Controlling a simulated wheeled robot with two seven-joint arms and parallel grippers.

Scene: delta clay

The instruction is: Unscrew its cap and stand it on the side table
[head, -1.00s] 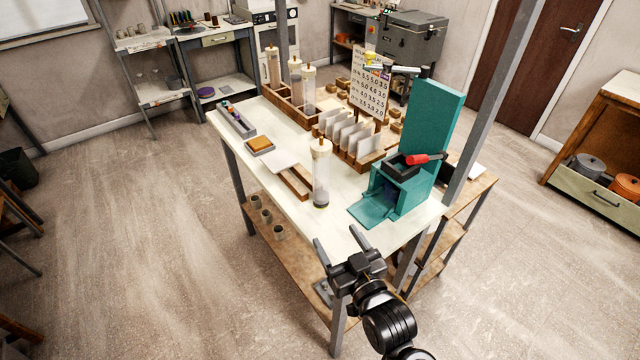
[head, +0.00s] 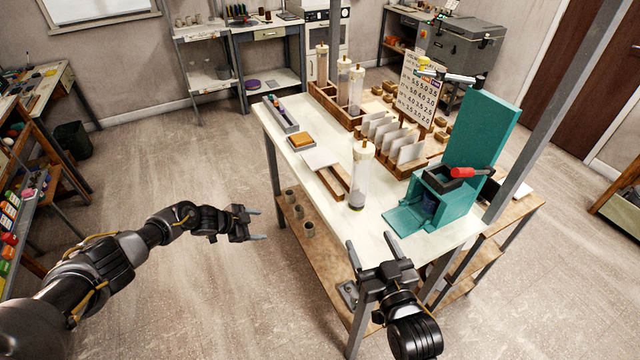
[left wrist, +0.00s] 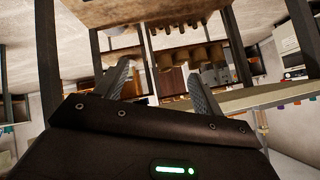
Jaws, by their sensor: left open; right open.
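A clear upright tube (head: 360,182) with a pale cap (head: 363,148) and grey matter at its bottom stands near the front of the white-topped bench (head: 315,185). The cap sits on the tube. My left gripper (head: 258,224) is open and empty, off the bench's left side, apart from the tube; its open fingers also show in the left wrist view (left wrist: 160,72). My right gripper (head: 371,240) is open and empty at the bench's front edge, nearer to me than the tube. I cannot tell which surface is the side table.
A teal press (head: 485,150) with a red handle stands right of the tube. Card holders (head: 380,130), a rack with more capped tubes (head: 343,95) and a number board (head: 417,88) stand behind. Grey posts (head: 545,110) rise beside the bench. The floor (head: 190,165) at left is clear.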

